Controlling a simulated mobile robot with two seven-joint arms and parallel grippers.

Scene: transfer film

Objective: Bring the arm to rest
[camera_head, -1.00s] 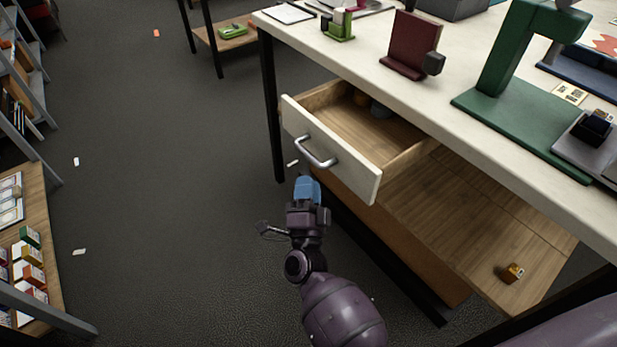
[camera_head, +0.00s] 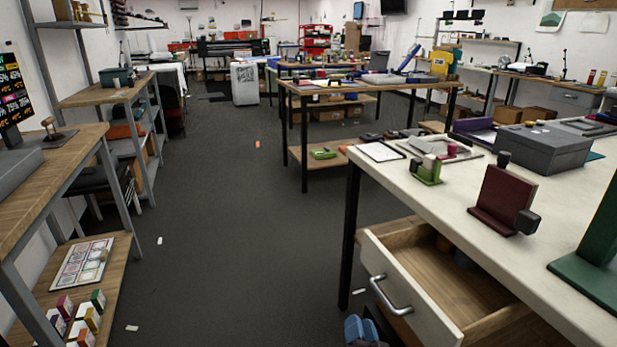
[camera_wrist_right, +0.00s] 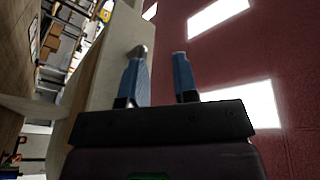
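My right gripper (camera_head: 366,330) shows at the bottom edge of the head view, with blue fingers, below and left of the open drawer (camera_head: 413,300). In the right wrist view its two blue fingers (camera_wrist_right: 162,75) stand apart with nothing seen between them. A small grey part, perhaps the end of the drawer handle, shows by the left fingertip there. In the head view the handle (camera_head: 392,296) is clear of the gripper. Most of the right arm is below the picture. My left gripper is not in view.
The white-topped table (camera_head: 452,190) carries a maroon stand (camera_head: 500,200), a grey box (camera_head: 543,147) and a green stamp holder (camera_head: 426,170). A wooden shelf unit (camera_head: 60,185) stands at the left. The grey floor (camera_head: 225,240) between is open, with small paper scraps.

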